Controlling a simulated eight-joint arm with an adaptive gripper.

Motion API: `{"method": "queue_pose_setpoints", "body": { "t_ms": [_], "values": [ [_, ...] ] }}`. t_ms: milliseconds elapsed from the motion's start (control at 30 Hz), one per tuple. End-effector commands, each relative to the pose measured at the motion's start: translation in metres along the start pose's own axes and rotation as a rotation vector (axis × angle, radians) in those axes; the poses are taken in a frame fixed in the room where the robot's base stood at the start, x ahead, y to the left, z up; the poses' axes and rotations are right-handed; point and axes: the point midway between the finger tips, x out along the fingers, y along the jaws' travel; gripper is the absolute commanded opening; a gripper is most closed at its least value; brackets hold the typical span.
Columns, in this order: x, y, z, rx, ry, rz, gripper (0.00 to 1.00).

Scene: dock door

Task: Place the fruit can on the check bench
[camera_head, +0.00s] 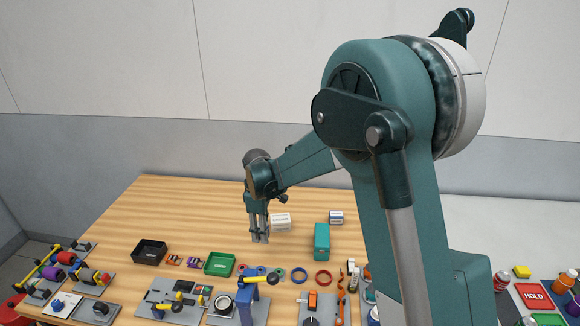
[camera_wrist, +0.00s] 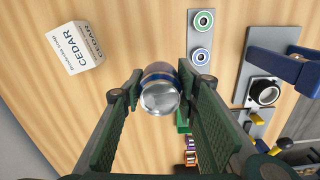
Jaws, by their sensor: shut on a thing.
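My gripper (camera_head: 260,238) is above the wooden bench (camera_head: 190,208), near its middle. In the wrist view my gripper (camera_wrist: 159,84) is shut on a can (camera_wrist: 160,97) with a silver end and a blue side. No label on the can is readable, so I cannot tell if it is the fruit can. Its far end is hidden. In the head view the fingers mostly hide it. I cannot tell which surface is the check bench.
A white CEDAR box (camera_wrist: 78,48) is near the gripper. A teal box (camera_head: 321,242), black tray (camera_head: 149,251) and green tray (camera_head: 219,264) stand on the wood. Fixtures and rings crowd the front. A red HOLD plate (camera_head: 533,296) is at right. The wood's back left is clear.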

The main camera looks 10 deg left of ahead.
Motion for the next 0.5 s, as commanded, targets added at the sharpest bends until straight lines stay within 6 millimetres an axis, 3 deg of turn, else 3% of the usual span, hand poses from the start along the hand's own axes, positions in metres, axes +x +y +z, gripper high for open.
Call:
{"method": "queue_pose_setpoints", "body": {
  "t_ms": [267, 500],
  "values": [
    [-0.002, 0.007, 0.015, 0.059, 0.000, 0.000, 0.16],
    [-0.007, 0.027, 0.060, 0.234, 0.000, 0.000, 0.16]
  ]
}}
